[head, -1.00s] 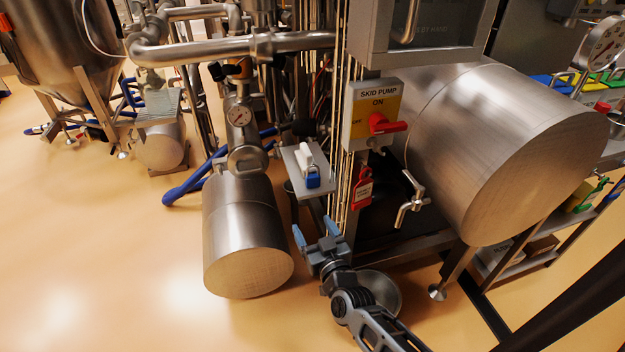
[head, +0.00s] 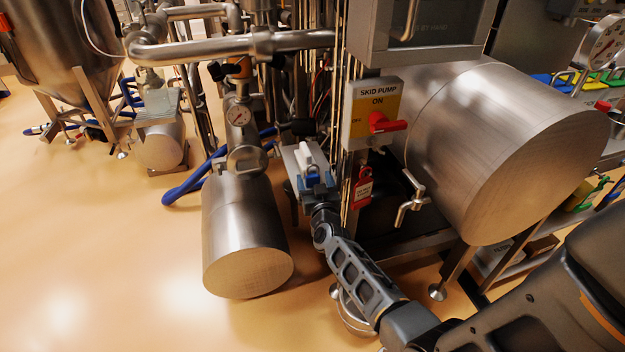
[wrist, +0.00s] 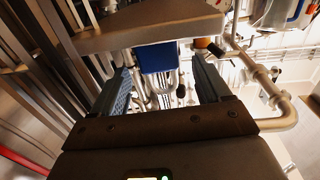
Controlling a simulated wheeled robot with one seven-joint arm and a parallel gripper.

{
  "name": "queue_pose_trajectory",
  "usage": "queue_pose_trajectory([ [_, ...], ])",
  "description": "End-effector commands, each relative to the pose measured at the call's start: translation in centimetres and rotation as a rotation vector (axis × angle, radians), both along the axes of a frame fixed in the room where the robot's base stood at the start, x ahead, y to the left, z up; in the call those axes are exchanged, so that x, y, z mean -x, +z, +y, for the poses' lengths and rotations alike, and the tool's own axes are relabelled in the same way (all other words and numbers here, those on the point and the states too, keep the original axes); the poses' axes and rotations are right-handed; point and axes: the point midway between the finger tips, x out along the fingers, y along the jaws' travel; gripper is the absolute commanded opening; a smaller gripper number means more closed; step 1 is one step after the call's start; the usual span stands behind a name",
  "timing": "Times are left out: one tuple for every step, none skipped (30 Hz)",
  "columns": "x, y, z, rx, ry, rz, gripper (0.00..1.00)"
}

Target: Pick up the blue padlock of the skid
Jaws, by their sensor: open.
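The blue padlock (head: 313,170) is at the small grey shelf beside the skid pump panel, beside a white object (head: 305,152). My gripper (head: 316,184) is at the shelf's front edge and partly covers the padlock in the head view. In the wrist view the padlock's blue body (wrist: 157,57) shows ahead, between the lines of my two open fingers (wrist: 163,88). A gap shows on each side of it. I cannot tell how far the fingertips reach along it. My gripper is open and holds nothing.
The yellow skid pump switch (head: 375,113) with a red handle and a red tag (head: 362,187) are just right of the shelf. Thin vertical rods (head: 349,150) stand close to my gripper. A steel cylinder (head: 247,235) lies left. Open floor (head: 100,250) is at far left.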

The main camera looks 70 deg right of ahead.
Motion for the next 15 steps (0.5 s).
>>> queue_pose_trajectory([
  [-0.29, -0.05, -0.38, 0.001, 0.000, -0.001, 0.77],
  [-0.39, -0.06, -0.51, 0.000, 0.001, 0.000, 0.77],
  [-0.46, -0.08, -0.60, 0.001, 0.001, 0.001, 0.77],
  [-0.48, -0.08, -0.64, 0.000, 0.001, 0.001, 0.77],
  [-0.50, -0.08, -0.65, 0.000, 0.001, 0.001, 0.77],
  [-0.50, -0.07, -0.65, 0.000, 0.001, 0.001, 0.77],
  [-0.49, -0.06, -0.65, 0.000, 0.001, 0.001, 0.77],
  [-0.48, -0.06, -0.64, 0.000, 0.001, 0.001, 0.77],
  [-0.48, -0.05, -0.64, 0.000, 0.001, 0.001, 0.77],
  [-0.48, -0.04, -0.64, -0.001, 0.001, 0.001, 0.77],
  [-0.48, -0.04, -0.64, 0.000, 0.001, 0.000, 0.74],
  [-0.48, -0.04, -0.63, 0.000, 0.001, 0.000, 0.70],
  [-0.48, -0.03, -0.63, 0.000, 0.001, 0.000, 0.67],
  [-0.48, -0.03, -0.63, 0.000, 0.001, 0.000, 0.64],
  [-0.48, -0.03, -0.63, 0.000, 0.001, 0.000, 0.60],
])
